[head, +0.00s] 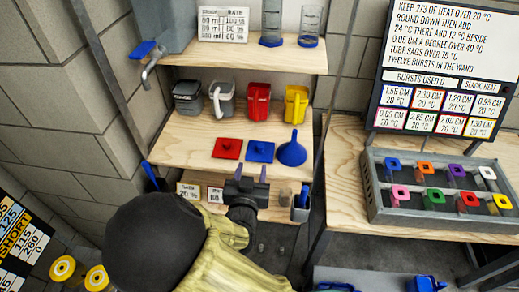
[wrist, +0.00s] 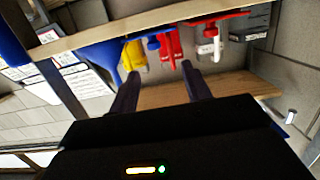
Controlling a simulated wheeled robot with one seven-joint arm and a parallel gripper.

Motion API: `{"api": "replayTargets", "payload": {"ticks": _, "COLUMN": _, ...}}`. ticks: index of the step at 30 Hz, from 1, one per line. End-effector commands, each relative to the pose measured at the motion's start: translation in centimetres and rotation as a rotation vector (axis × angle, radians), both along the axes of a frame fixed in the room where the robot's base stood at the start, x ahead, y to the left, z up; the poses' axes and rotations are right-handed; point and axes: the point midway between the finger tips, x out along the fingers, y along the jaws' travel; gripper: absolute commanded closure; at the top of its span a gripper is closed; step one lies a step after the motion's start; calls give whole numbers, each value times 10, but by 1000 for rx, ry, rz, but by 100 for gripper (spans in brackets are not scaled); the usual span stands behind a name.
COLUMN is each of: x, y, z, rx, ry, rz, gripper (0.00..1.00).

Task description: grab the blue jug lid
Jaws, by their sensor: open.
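The blue jug lid (head: 261,151) is a flat square with a raised knob, lying on the middle shelf (head: 190,152) between the red lid (head: 227,148) and the blue funnel (head: 292,152). In the wrist view the blue lid (wrist: 154,42) shows edge-on, beyond the fingertips, near the red lid (wrist: 195,22). My gripper (head: 251,171) is open, in front of and apparently below the shelf's front edge, close to the blue lid. Nothing shows between its fingers (wrist: 160,70). My wrist hides part of the lower shelf.
Behind the lids stand a dark jug (head: 187,97), a grey-and-white jug (head: 222,99), a red jug (head: 257,101) and a yellow jug (head: 296,103). The upper shelf (head: 240,57) hangs above them. A rack of coloured-top items (head: 400,212) stands on the right bench.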

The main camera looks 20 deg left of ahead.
Motion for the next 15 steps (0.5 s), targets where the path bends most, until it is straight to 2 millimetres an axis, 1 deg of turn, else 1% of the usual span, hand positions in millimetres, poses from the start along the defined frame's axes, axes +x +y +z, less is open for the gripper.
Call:
{"api": "replayTargets", "payload": {"ticks": 1, "x": 11, "y": 1, "z": 1, "rx": -1, "ry": -2, "rz": -6, "gripper": 52}}
{"api": "replayTargets", "payload": {"ticks": 9, "x": 58, "y": 13, "z": -6, "rx": -3, "ry": -1, "rz": -10, "gripper": 52}}
{"api": "replayTargets", "payload": {"ticks": 12, "x": 72, "y": 18, "z": -8, "rx": -1, "ry": -1, "rz": -9, "gripper": 52}}
{"api": "replayTargets", "payload": {"ticks": 15, "x": 79, "y": 21, "z": -11, "rx": -2, "ry": -1, "rz": -6, "gripper": 52}}
